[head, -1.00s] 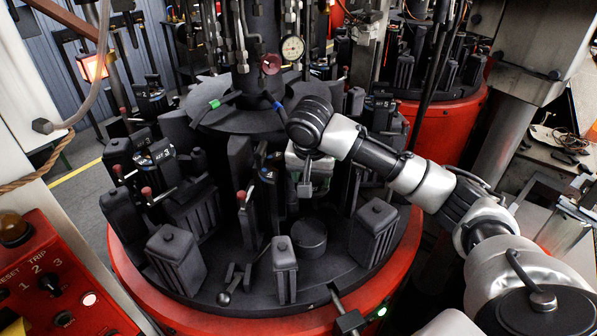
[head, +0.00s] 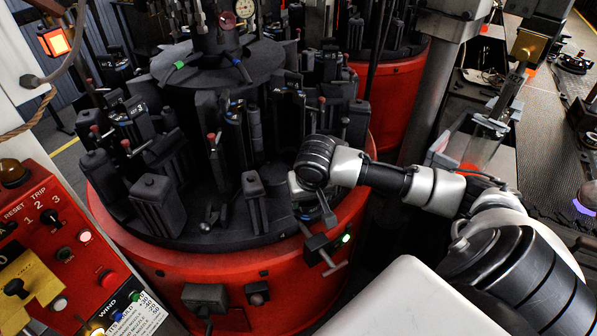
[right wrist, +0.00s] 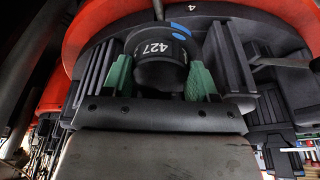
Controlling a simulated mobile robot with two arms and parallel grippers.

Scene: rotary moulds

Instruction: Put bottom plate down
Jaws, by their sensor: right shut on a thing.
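My right gripper (head: 308,202) is at the front right rim of the dark round mould table, pointing down. In the right wrist view its two green-padded fingers (right wrist: 158,80) are shut on a round black piece marked 427 with a blue mark, which I take as the bottom plate (right wrist: 160,68). In the head view the piece is mostly hidden by the gripper and wrist. I cannot tell whether its underside touches anything. My left gripper is not in view.
The dark round table sits on a red drum base (head: 200,265), with several upright black moulds (head: 256,205) around it. A bracket with a green light (head: 328,247) juts from the front rim close below my gripper. A red control panel (head: 60,250) stands at left.

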